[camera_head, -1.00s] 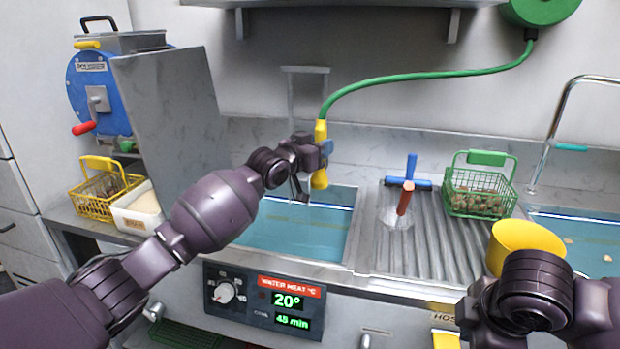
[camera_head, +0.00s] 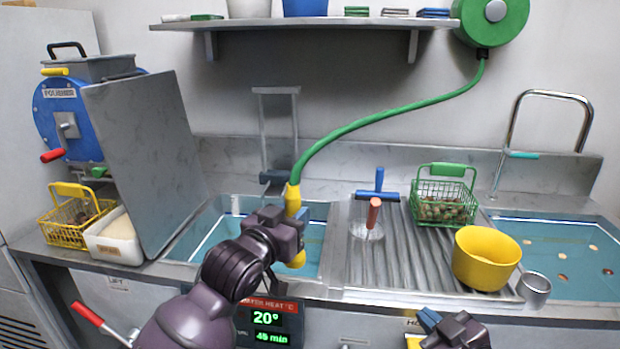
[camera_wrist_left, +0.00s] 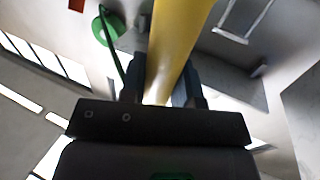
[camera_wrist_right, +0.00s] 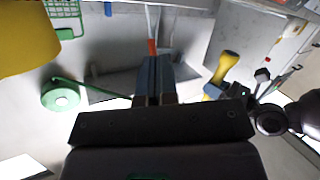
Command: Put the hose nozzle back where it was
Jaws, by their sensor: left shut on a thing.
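The yellow hose nozzle (camera_head: 293,200) hangs from the green hose (camera_head: 400,116) above the left sink basin. My left gripper (camera_head: 290,228) is shut around the nozzle's body, and the lower tip shows below the fingers. The nozzle fills the space between the fingers in the left wrist view (camera_wrist_left: 172,60). A partly hidden label starting "HO" (camera_head: 412,323) is on the counter front, with a small yellow piece (camera_head: 413,342) under it, cut off by the frame. My right gripper (camera_head: 432,320) is beside that label; its fingers look shut and empty in the right wrist view (camera_wrist_right: 158,75).
The green reel (camera_head: 494,14) hangs at the upper right. A tilted grey panel (camera_head: 140,165) stands left of the basin.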

